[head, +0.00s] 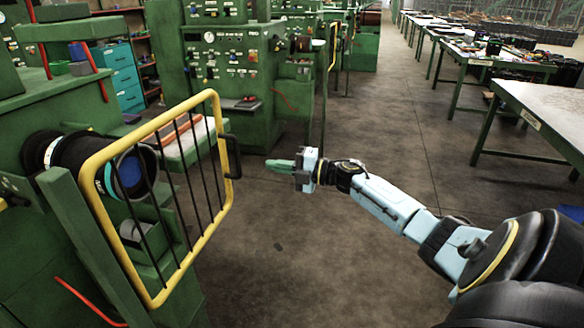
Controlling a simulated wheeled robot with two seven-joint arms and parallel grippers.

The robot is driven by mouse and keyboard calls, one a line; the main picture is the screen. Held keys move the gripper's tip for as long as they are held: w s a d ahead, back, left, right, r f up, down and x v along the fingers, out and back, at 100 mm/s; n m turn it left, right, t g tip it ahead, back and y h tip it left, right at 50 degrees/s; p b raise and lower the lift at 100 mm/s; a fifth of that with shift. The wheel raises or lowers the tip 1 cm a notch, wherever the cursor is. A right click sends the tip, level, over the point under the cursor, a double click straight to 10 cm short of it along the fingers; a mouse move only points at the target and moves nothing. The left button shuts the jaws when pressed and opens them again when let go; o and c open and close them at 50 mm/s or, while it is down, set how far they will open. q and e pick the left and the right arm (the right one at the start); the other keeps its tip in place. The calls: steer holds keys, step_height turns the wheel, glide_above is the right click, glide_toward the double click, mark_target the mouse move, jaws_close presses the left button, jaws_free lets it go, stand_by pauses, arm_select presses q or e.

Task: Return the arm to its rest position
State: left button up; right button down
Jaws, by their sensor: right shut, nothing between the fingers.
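My right gripper (279,165) shows near the middle of the head view, at the end of my light-blue right arm (388,200), which comes in from the lower right. Its green fingers are shut, point left and hold nothing. It is in the open space over the aisle floor, to the right of a yellow-framed guard gate (222,130). The fingertips look apart from the gate and its black handle (232,158). My left gripper is not in the picture.
Behind the gate is a green machine (45,110) with a dark cylinder (82,155). More green machines (222,60) stand farther back. Work tables (550,115) line the right side. The concrete floor (300,260) between them is clear.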

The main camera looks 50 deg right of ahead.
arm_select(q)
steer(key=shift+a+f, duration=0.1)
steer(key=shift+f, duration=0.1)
arm_select(e)
steer(key=shift+v, duration=1.9)
steer(key=shift+s+a, duration=0.1)
